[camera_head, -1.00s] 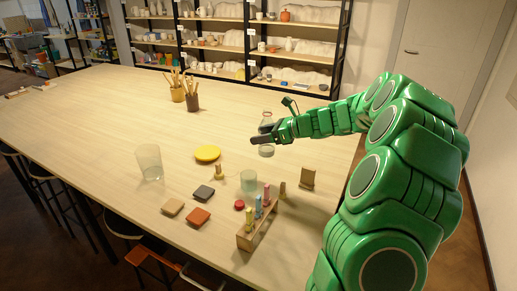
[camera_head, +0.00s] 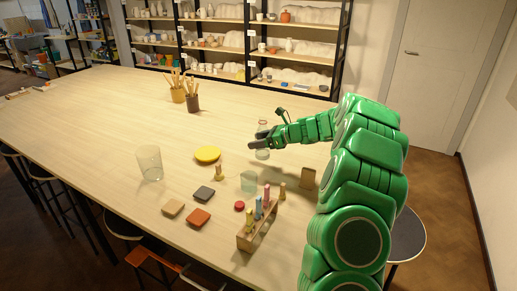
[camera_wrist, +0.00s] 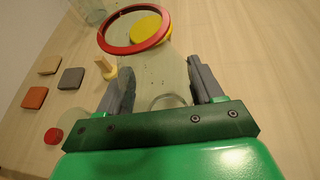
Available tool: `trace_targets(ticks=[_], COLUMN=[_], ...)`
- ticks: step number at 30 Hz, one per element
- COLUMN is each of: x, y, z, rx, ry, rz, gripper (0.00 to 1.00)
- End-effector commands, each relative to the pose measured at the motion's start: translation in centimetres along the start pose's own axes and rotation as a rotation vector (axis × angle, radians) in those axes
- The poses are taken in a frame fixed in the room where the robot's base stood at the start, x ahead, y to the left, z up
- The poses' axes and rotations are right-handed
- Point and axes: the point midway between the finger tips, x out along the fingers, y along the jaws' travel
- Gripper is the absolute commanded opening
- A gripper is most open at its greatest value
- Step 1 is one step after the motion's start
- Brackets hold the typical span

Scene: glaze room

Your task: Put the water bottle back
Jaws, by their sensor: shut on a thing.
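The water bottle (camera_head: 263,154) is clear and has a red rim. It stands about upright over the right part of the table in the head view. My gripper (camera_head: 257,144) reaches it from the right and is shut around it. In the wrist view, the bottle's clear body (camera_wrist: 163,75) lies between the two grey fingers of my gripper (camera_wrist: 163,85), with its red rim beyond them. The fingers hide part of the bottle. I cannot tell whether its base touches the table.
A wooden rack with coloured vials (camera_head: 245,241), a bluish glass (camera_head: 249,181) and a wooden block (camera_head: 308,178) stand nearer. A yellow disc (camera_head: 207,154), a clear tumbler (camera_head: 150,163) and several tiles (camera_head: 198,217) are to the left.

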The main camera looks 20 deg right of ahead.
Motion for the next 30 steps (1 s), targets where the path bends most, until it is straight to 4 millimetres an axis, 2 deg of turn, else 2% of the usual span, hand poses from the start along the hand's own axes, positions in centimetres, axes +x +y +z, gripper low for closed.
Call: trace_targets(ticks=[9,16,29,30], x=[0.7,1.7,2.0,1.9], y=[-0.7,-0.6,-0.6,-0.6], z=[-0.8,-3.3,-3.7,-3.7], rx=[0.0,0.001,0.0,0.0], ry=[0.001,0.0,-0.001,0.0], rz=[0.0,0.001,0.001,0.001], gripper=[0.28,0.28,0.28,0.71])
